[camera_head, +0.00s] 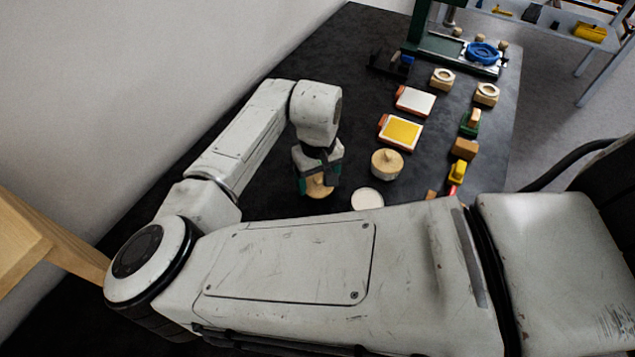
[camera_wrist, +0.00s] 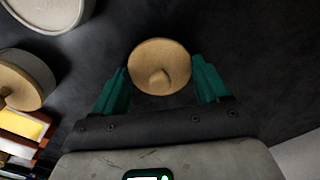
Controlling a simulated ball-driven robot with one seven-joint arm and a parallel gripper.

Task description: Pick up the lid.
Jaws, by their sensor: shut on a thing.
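The lid is a round light-wood disc with a small knob. It shows between my gripper's green fingers in the wrist view (camera_wrist: 160,62), and partly under the fingers in the head view (camera_head: 320,190). My gripper (camera_head: 318,180) points down and is shut on the lid, with one finger at each side of its rim; the fingers also show in the wrist view (camera_wrist: 161,86). I cannot tell whether the lid touches the table or is just above it. The gripper hides part of the lid in the head view.
A white round dish (camera_head: 367,199) and a wooden knobbed container (camera_head: 387,164) stand to the right of my gripper on the dark table (camera_head: 290,222). A wall borders the left.

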